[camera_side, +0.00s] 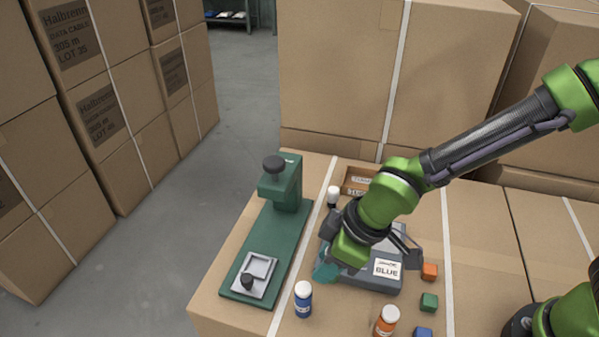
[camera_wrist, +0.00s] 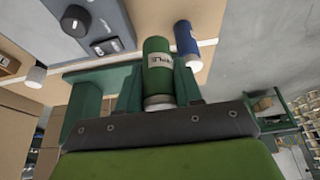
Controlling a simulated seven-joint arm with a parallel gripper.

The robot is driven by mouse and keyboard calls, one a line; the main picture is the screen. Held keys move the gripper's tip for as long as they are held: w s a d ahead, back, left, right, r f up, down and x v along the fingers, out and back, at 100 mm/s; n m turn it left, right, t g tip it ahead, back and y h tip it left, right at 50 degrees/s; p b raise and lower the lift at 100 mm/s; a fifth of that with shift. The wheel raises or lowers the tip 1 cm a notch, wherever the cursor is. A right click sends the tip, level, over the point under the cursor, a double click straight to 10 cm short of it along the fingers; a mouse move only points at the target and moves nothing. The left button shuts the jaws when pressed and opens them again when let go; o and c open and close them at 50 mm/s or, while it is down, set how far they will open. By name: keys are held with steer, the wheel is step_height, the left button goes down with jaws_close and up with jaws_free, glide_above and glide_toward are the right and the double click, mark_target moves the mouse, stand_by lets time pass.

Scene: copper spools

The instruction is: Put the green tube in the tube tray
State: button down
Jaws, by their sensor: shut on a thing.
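The green tube (camera_wrist: 158,66) has a white cap and a label that reads in part "PLE". It shows in the wrist view between the fingers of my gripper (camera_wrist: 160,86), which is shut on it. In the side view my gripper (camera_side: 328,268) is low over the front of the table, beside the grey device; the tube cannot be made out there. A small wooden tray (camera_side: 349,187) with dark printed labels stands at the back of the table, partly hidden behind my arm. It looks like the tube tray, but its lettering is not fully readable.
A green press (camera_side: 276,236) stands left of my gripper. A grey device (camera_side: 372,283) labelled "BLUE" lies to the right. A blue tube (camera_side: 303,301), an orange tube (camera_side: 385,322), a white-capped tube (camera_side: 333,196) and small cubes (camera_side: 429,302) stand around. Large cartons surround the table.

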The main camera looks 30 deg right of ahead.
steer(key=shift+s+d+r, duration=0.3)
steer(key=shift+s+d, duration=0.1)
step_height(320, 180, up, 5)
steer(key=shift+s+f, duration=0.1)
steer(key=w+d+m+t+h, duration=0.1)
steer(key=w+d+m+h, duration=0.25)
steer(key=d+m, duration=0.65)
steer(key=w+d+m+h, duration=0.2)
steer(key=w+d+m, duration=0.2)
steer(key=d, duration=1.1)
glide_above(363, 185)
steer(key=shift+y, duration=0.25)
step_height(363, 185, down, 7)
steer(key=shift+w+d+f, duration=0.1)
steer(key=shift+f+n, duration=0.3)
steer(key=shift+f, duration=1.45)
steer(key=shift+f, duration=0.1)
